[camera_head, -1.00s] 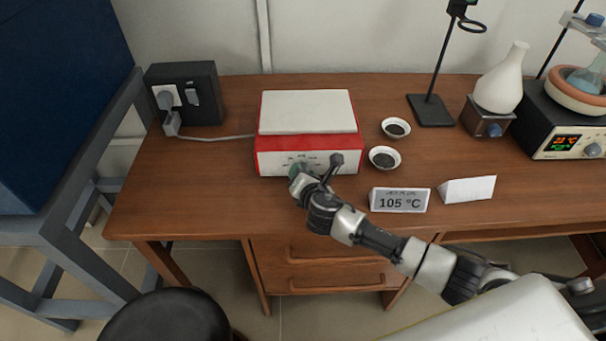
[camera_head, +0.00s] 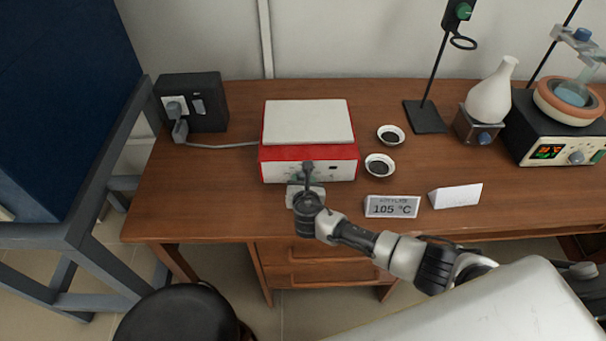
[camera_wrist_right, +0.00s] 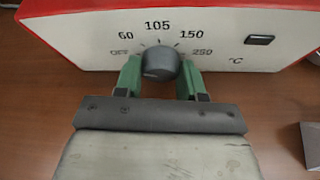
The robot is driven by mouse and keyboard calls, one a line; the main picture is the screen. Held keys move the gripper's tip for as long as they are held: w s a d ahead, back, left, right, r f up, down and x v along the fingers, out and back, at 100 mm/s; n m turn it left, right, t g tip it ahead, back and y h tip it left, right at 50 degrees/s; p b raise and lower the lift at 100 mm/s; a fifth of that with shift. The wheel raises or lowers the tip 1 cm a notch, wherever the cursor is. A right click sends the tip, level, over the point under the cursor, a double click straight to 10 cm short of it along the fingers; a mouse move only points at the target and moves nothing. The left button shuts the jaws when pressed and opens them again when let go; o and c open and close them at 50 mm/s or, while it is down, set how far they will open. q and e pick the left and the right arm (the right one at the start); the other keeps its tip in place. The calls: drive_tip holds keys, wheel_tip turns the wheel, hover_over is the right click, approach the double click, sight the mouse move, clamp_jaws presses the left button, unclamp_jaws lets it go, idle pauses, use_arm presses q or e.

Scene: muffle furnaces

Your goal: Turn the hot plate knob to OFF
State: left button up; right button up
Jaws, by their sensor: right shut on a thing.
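The hot plate (camera_head: 308,122) has a white top and a red body, and stands on the wooden bench. Its front panel (camera_wrist_right: 212,32) reads OFF, 60, 105, 150 and 250 °C around a dark round knob (camera_wrist_right: 159,62). My right gripper (camera_wrist_right: 160,72) is shut on the knob, with one green finger on each side. No pointer mark on the knob is clear to me. In the head view my right gripper (camera_head: 305,180) is in front of the panel and hides the knob. My left gripper is in neither view.
A sign reading 105 °C (camera_head: 391,206) and a blank white card (camera_head: 456,195) stand right of my gripper. Two small dishes (camera_head: 390,134) (camera_head: 379,165) sit beside the hot plate. A black socket box (camera_head: 207,102) is at the left.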

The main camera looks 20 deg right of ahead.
drive_tip(key=shift+n+g+h+p, duration=0.3)
drive_tip(key=shift+n+h+p, duration=0.3)
drive_tip(key=shift+n+p, duration=0.15)
drive_tip(key=o, duration=0.6)
drive_tip(key=shift+o, duration=0.2)
drive_tip(key=p+v, duration=0.1)
drive_tip(key=v, duration=1)
drive_tip(key=shift+w, duration=0.1)
